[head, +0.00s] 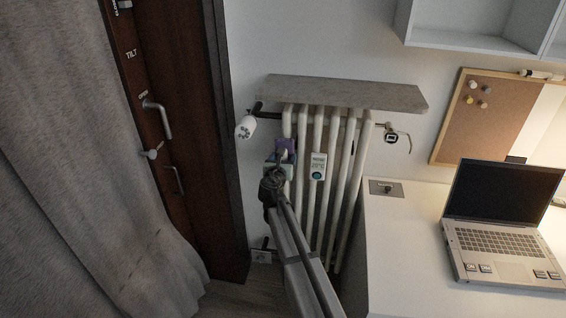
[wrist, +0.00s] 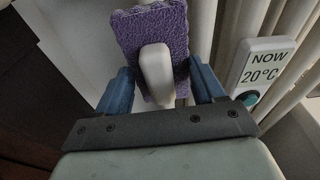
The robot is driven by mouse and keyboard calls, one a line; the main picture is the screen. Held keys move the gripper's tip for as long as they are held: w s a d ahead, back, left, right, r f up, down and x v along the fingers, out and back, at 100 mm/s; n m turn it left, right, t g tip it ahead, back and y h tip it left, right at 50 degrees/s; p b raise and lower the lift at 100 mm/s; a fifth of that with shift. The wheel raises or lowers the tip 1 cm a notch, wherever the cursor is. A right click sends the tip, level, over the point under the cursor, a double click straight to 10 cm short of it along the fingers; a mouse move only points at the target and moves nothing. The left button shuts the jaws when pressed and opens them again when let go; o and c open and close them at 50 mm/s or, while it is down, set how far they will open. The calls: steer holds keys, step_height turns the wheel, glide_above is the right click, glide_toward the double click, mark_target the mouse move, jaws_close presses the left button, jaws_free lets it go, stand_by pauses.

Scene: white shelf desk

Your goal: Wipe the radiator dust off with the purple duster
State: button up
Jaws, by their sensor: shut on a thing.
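The white column radiator (head: 331,190) stands against the wall under a grey shelf. The purple duster (wrist: 173,38) has a rough purple pad with a white handle (wrist: 156,72). My gripper (wrist: 161,88) is shut on the white handle, between its two blue fingers. In the head view the duster (head: 285,148) shows as a small purple patch at the radiator's left columns, with my gripper (head: 279,168) just below it. I cannot tell whether the pad touches the radiator. No dust can be made out at this size.
A thermostat display (head: 318,166) reading 20°C hangs on the radiator, right of my gripper. The grey shelf (head: 340,93) juts out above. A white valve knob (head: 246,127) sticks out left. A desk (head: 410,235) with a laptop (head: 505,215) stands right; a dark door frame (head: 190,110) is left.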

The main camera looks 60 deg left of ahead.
steer(key=shift+w+a+r, duration=0.1)
steer(key=shift+r, duration=1.35)
steer(key=shift+f, duration=8)
steer(key=shift+r, duration=8)
steer(key=shift+f, duration=3.3)
